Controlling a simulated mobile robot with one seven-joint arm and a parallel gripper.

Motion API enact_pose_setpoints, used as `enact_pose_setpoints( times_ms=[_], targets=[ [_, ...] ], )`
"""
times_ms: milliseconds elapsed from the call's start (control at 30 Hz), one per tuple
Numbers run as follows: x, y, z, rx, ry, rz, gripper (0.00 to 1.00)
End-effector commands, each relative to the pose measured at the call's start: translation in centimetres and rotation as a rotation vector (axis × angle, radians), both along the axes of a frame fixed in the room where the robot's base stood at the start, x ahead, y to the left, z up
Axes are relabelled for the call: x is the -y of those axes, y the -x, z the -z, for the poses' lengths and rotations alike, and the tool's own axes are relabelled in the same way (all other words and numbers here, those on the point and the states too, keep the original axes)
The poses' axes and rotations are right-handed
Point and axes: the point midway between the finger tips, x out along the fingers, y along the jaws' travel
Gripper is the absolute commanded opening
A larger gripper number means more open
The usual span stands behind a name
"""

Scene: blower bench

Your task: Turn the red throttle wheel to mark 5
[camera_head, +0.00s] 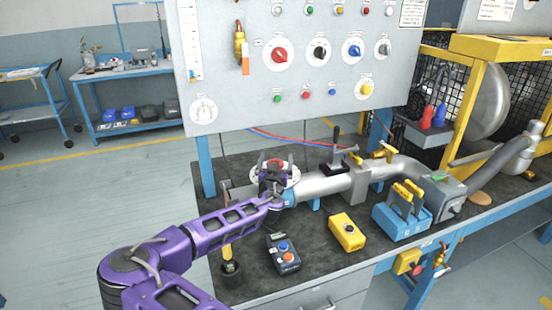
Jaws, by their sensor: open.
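My purple arm reaches in from the lower left to the pipe on the bench. My gripper (275,161) is open, with its dark fingers pointing up and apart. Right at the gripper is a round white dial plate (294,176) with a red part, likely the red throttle wheel (277,163), at its middle. The gripper covers much of the dial, and its marks are too small to read. I cannot tell whether the fingers touch the red part. A separate red knob (280,55) sits on a white dial on the upright panel.
The grey pipe (325,184) runs right along the dark bench top. A black-and-grey button box (283,254), a yellow box (347,232) and a blue box with yellow handles (402,215) stand in front of it. The grey panel (230,105) rises behind.

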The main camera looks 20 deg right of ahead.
Motion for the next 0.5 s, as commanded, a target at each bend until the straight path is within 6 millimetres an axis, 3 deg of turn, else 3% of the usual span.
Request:
enact_pose_setpoints(
  times_ms=[400, 500],
  targets=[
    [0.38, -0.89, 0.03, 0.0, -0.001, 0.0, 0.99],
    [0.37, -0.89, 0.03, 0.0, -0.001, -0.001, 0.84]
  ],
)
